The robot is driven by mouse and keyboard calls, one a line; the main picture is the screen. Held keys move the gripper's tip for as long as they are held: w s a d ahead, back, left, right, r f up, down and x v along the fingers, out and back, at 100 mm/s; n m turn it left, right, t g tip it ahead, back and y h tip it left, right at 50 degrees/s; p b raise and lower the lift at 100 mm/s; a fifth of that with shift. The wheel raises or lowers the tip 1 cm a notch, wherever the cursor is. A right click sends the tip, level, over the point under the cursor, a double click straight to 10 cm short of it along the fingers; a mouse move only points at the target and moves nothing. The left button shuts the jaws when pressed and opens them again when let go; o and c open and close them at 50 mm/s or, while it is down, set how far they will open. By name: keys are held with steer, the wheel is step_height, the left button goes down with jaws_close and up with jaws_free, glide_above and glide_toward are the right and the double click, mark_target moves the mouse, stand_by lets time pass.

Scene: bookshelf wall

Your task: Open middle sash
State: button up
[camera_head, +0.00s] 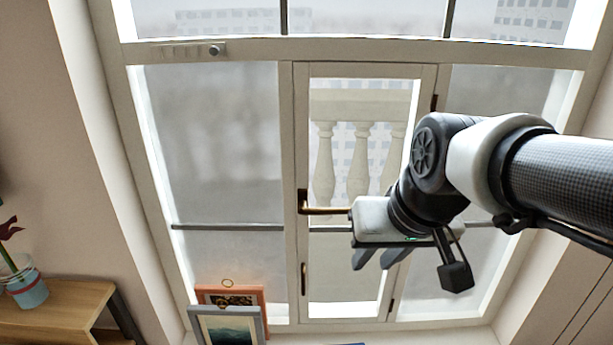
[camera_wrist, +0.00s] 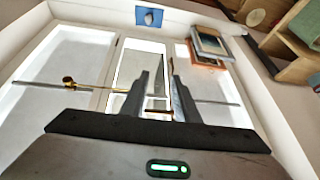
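The middle sash (camera_head: 417,98) is a narrow white-framed glass panel in the window wall, and it looks shut. Its bronze lever handle (camera_head: 322,211) sits on the left stile in the head view, with its bar level and pointing right toward my gripper. My gripper (camera_head: 376,258) is in front of the sash, its fingers pointing down and left. In the wrist view, my gripper (camera_wrist: 163,92) has two fingers apart with nothing clearly held. A brownish piece, perhaps the handle, shows between them; contact cannot be told. My arm hides the sash's right side.
Fixed panes (camera_head: 215,130) flank the sash. Two framed pictures, one orange (camera_head: 260,294) and one grey (camera_head: 197,322), lean at the lower left. A wooden shelf (camera_head: 60,300) bears a potted plant (camera_head: 27,290) at far left. A blue picture (camera_wrist: 149,18) shows in the wrist view.

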steer(key=w+a+f+b, duration=0.2)
steer(key=w+a+f, duration=0.2)
steer(key=w+f, duration=0.35)
steer(key=n+b, duration=0.2)
glide_toward(304, 281)
steer(key=shift+g+h, duration=0.3)
steer(key=b+x, duration=0.1)
steer(key=x, duration=0.2)
steer(key=b+x, duration=0.1)
steer(key=x, duration=0.3)
steer(key=b+x, duration=0.1)
steer(key=x, duration=0.3)
steer(key=shift+w+a, duration=0.25)
steer(key=shift+w, duration=0.05)
jaws_close()
